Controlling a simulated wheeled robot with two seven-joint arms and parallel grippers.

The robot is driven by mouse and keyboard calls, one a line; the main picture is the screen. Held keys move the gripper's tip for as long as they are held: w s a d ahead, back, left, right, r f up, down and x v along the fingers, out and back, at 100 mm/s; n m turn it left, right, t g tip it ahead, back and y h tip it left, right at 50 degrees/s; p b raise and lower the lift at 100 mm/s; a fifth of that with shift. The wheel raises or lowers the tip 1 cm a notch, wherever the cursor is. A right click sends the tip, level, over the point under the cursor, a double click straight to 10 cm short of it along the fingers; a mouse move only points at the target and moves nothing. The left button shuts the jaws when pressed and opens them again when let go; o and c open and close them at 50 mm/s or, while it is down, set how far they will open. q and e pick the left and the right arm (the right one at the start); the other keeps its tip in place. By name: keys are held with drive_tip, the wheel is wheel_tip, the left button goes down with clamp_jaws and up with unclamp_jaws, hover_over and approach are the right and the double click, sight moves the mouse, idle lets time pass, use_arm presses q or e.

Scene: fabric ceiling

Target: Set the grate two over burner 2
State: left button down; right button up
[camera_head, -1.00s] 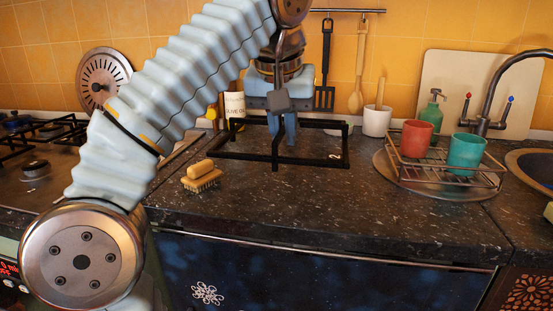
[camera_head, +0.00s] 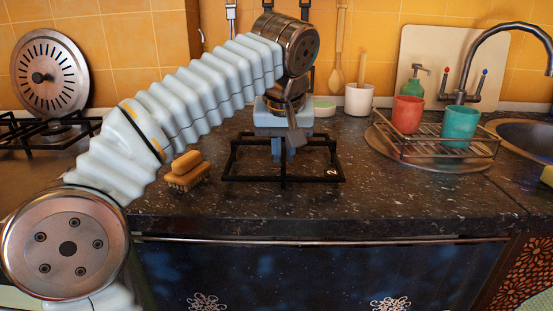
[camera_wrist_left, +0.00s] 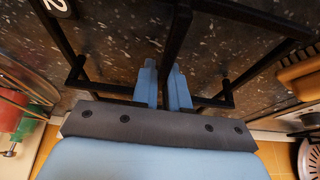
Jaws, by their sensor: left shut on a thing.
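Grate two (camera_head: 275,181) is a black square frame with a white "2" on its front right corner. It is level above or on the dark speckled counter; I cannot tell whether it touches. My left gripper (camera_head: 284,153) points down at the grate's middle, its blue fingers shut on a bar. In the left wrist view, the fingers (camera_wrist_left: 164,88) close around a bar of the grate (camera_wrist_left: 66,40). No burner marked 2 can be made out; the stove (camera_head: 25,165) is at the left edge, partly behind my arm. My right gripper is not in view.
A wooden brush (camera_head: 187,171) lies left of the grate. A rack (camera_head: 440,163) with red and teal cups stands right, before the sink (camera_head: 525,136). A white holder (camera_head: 359,99) stands behind. Another black grate (camera_head: 50,130) and a round metal lid (camera_head: 68,72) are at the back left.

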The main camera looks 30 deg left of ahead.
use_arm(q)
drive_tip(key=shift+f, duration=0.1)
drive_tip(key=c, duration=1.6)
unclamp_jaws()
drive_tip(key=o, duration=0.5)
drive_tip(key=shift+c, duration=0.2)
